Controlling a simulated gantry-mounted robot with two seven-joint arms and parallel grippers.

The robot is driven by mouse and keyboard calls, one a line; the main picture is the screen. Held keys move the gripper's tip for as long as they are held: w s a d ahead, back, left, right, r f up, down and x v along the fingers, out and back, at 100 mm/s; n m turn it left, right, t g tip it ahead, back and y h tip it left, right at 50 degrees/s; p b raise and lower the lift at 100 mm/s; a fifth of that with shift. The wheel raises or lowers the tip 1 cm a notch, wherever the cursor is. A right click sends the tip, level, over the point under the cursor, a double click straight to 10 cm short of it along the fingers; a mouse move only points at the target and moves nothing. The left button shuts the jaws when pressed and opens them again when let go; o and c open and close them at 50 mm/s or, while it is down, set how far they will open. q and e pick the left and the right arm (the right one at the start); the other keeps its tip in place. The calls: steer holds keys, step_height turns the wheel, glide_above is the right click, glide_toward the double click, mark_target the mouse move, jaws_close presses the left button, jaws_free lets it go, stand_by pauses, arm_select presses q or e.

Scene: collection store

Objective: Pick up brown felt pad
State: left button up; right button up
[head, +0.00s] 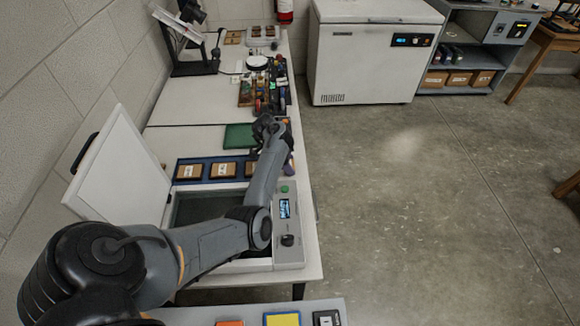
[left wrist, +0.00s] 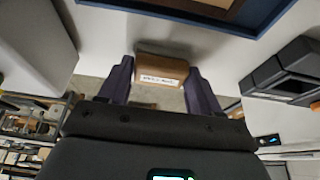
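The brown felt pad (left wrist: 160,69) is a brown block with a small white label whose writing is too small to read. In the left wrist view it sits between the two dark purple fingers of my left gripper (left wrist: 160,72), which close on its sides. In the head view my left gripper (head: 288,163) is at the table's right edge, just right of the blue tray (head: 176,179). The forearm and hand hide the pad there. My right gripper is not in view.
The blue tray holds labelled brown blocks (head: 222,170). A green mat (head: 238,137) lies behind it, with assorted small items further back. A device with an open white lid (head: 118,175) and a control panel (head: 285,207) stands in front. Floor is clear to the right.

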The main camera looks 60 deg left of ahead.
arm_select(q)
steer(key=c, duration=0.3)
steer(key=shift+c, duration=0.3)
steer(key=shift+r, duration=0.1)
steer(key=shift+r, duration=0.4)
step_height(320, 180, up, 4)
steer(key=shift+f+p, duration=0.1)
steer(key=shift+p, duration=0.95)
steer(key=w+d+r, duration=0.6)
steer(key=w, duration=0.3)
steer(key=shift+w+d+p, duration=0.2)
steer(key=shift+w+p, duration=0.15)
steer(key=shift+p, duration=0.1)
steer(key=shift+r, duration=0.1)
